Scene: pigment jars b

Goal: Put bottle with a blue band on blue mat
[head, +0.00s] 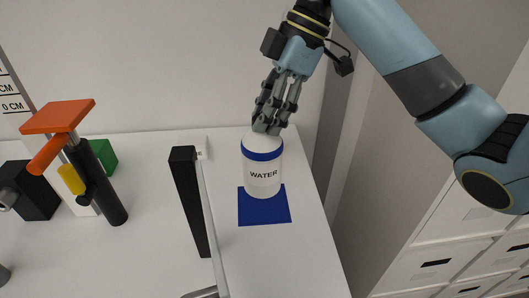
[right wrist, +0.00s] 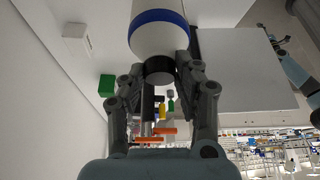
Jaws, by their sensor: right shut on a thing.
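The white bottle with a blue band (head: 262,175), marked WATER, stands upright over the back part of the blue mat (head: 265,213). Whether its base touches the mat is hard to tell. My right gripper (head: 268,127) comes down from above and is shut on the bottle's top. In the right wrist view, the bottle (right wrist: 158,38) has its dark cap between the two fingers of the right gripper (right wrist: 162,72). A blue arm part of mine shows at the right of that view, with a small dark end whose jaw state is unclear.
A black upright bar (head: 188,200) with a pale rod stands left of the mat. Further left are an orange-topped stand (head: 58,117), a black cylinder (head: 103,180), a green block (head: 103,157) and a black box (head: 30,190). The white table's right edge is close to the mat.

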